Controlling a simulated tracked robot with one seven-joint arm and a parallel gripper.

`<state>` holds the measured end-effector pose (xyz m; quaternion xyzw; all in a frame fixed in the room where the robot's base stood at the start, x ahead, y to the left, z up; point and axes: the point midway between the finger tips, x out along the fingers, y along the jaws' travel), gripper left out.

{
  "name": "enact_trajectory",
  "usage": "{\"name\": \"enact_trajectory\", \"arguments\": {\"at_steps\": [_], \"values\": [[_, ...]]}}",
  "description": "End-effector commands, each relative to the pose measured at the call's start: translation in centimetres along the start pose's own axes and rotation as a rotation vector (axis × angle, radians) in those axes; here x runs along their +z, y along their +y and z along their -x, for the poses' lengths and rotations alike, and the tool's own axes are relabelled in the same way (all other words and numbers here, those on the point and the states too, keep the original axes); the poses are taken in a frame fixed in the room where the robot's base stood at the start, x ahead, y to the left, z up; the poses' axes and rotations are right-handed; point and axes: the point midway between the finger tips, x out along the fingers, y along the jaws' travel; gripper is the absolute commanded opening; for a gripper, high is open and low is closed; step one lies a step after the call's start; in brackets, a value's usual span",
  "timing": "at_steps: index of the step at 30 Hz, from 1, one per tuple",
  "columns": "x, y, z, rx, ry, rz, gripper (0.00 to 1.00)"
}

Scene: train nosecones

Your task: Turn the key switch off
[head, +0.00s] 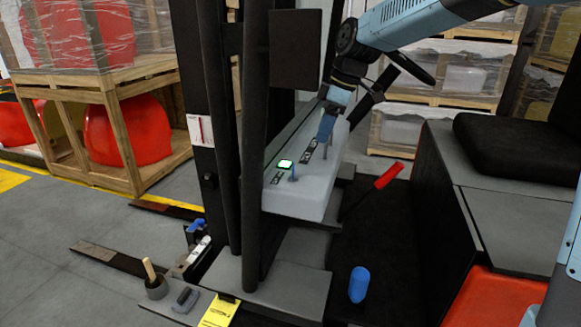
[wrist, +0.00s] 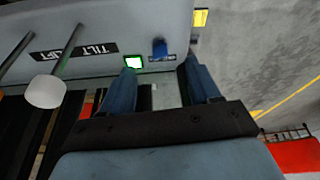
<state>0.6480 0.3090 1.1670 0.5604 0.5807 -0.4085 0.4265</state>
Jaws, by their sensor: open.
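The key switch is a small blue key on the pale grey control console (head: 300,198) of a forklift. In the head view the key (head: 294,173) stands beside a small green-lit display (head: 285,164). In the wrist view the key (wrist: 160,47) shows ahead of the gap between my fingertips, next to the lit display (wrist: 133,62) and a small label. My gripper (wrist: 158,67) is open, with nothing between its fingers. In the head view my gripper (head: 326,135) is above the console, behind the key and apart from it. The key's exact angle is too small to tell.
Levers marked TILT and LIFT (wrist: 75,50) stand on the console close to my gripper. Dark mast posts (head: 255,140) rise at its left.

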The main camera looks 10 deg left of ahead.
Motion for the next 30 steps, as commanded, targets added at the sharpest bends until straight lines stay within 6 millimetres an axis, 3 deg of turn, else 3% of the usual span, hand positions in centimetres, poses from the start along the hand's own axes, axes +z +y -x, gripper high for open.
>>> {"name": "enact_trajectory", "arguments": {"at_steps": [6, 14, 30], "values": [[-2.4, 1.4, -0.7, -0.047, 0.075, 0.113, 0.62], [-2.9, 1.5, -2.3, -0.056, 0.087, 0.136, 0.62], [-3.7, 0.8, -11.4, -0.057, 0.085, 0.135, 0.62]]}}
